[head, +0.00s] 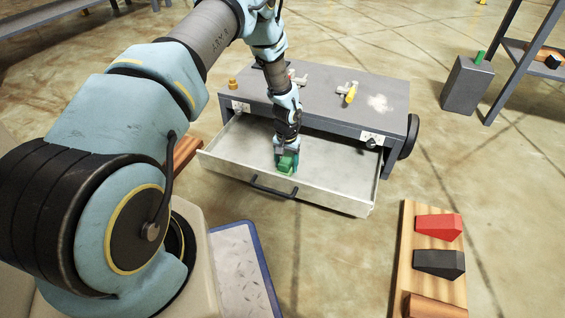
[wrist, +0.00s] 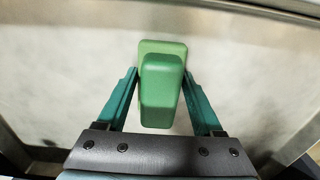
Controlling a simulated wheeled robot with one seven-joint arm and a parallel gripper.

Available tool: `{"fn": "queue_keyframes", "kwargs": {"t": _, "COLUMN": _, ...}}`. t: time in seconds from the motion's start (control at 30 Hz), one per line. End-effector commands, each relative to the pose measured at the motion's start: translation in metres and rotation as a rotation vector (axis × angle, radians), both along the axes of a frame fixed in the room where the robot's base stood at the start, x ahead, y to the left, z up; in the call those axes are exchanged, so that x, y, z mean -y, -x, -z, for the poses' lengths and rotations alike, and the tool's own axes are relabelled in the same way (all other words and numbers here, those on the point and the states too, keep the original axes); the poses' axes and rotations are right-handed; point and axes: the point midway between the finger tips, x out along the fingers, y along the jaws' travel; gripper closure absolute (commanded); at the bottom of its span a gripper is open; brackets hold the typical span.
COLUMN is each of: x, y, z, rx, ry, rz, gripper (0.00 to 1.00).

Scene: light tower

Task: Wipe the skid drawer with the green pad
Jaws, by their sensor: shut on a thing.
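The skid drawer (head: 335,183) is pulled open from the grey skid and looks pale and empty inside apart from the pad. Its floor also shows in the wrist view (wrist: 246,72), with faint greyish smudges. My gripper (head: 286,155) reaches down into the drawer near its front wall. It is shut on the green pad (wrist: 161,88), which sits between the two teal fingers. In the head view the green pad (head: 287,163) is low in the drawer; I cannot tell whether it touches the floor.
The skid top (head: 325,95) holds valve fittings, a yellow-handled item (head: 351,93) and a pale powdery patch (head: 378,103). A wooden board (head: 408,262) with red and black wedges lies at the right. A blue-edged tray (head: 268,270) lies in front. A grey box (head: 467,85) stands back right.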

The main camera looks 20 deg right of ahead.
Motion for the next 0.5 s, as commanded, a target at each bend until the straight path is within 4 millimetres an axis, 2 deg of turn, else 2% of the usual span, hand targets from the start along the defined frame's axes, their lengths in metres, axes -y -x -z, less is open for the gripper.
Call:
{"fn": "queue_keyframes", "kwargs": {"t": 0.03, "x": 0.0049, "y": 0.0069, "z": 0.0032, "rx": -0.006, "ry": 0.000, "rz": 0.002, "gripper": 0.76}}
{"fn": "queue_keyframes", "kwargs": {"t": 0.2, "x": 0.0129, "y": 0.0150, "z": 0.0052, "rx": -0.008, "ry": 0.000, "rz": 0.002, "gripper": 0.76}}
{"fn": "queue_keyframes", "kwargs": {"t": 0.27, "x": 0.0134, "y": 0.0159, "z": 0.0046, "rx": -0.008, "ry": 0.000, "rz": 0.001, "gripper": 0.76}}
{"fn": "queue_keyframes", "kwargs": {"t": 0.3, "x": 0.0132, "y": 0.0162, "z": 0.0035, "rx": -0.009, "ry": -0.001, "rz": 0.001, "gripper": 0.84}}
{"fn": "queue_keyframes", "kwargs": {"t": 0.5, "x": 0.0099, "y": 0.0138, "z": 0.0036, "rx": -0.009, "ry": -0.001, "rz": 0.001, "gripper": 0.84}}
